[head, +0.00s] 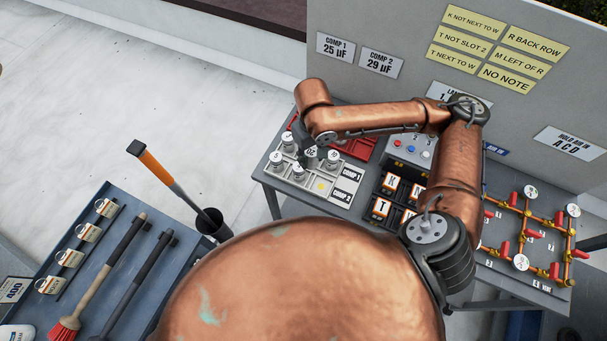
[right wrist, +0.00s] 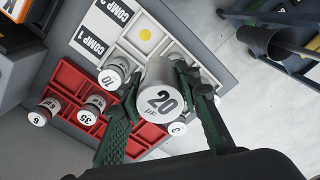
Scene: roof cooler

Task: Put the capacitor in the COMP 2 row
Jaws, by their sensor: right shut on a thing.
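The capacitor (right wrist: 162,100), a pale can marked 20 µF, is between the fingers of my right gripper (right wrist: 165,112). In the head view my right gripper (head: 311,158) is over the white tray (head: 314,187), shut on it. I cannot tell whether the can touches the tray. The COMP 1 label (head: 349,173) and COMP 2 label (head: 342,195) are at the tray's right end. A 10 capacitor (right wrist: 113,75) stands by the COMP 1 label. A yellow dot (head: 320,186) marks a bare spot in the COMP 2 row. My left gripper is not in view.
Other capacitors (head: 298,173) stand close around my gripper in the white tray. A red tray (head: 362,148) lies behind, holding a 35 capacitor (right wrist: 94,105). Wall signs read COMP 1 25 µF (head: 335,47) and COMP 2 29 µF (head: 381,63). Lettered blocks (head: 390,184) stand right.

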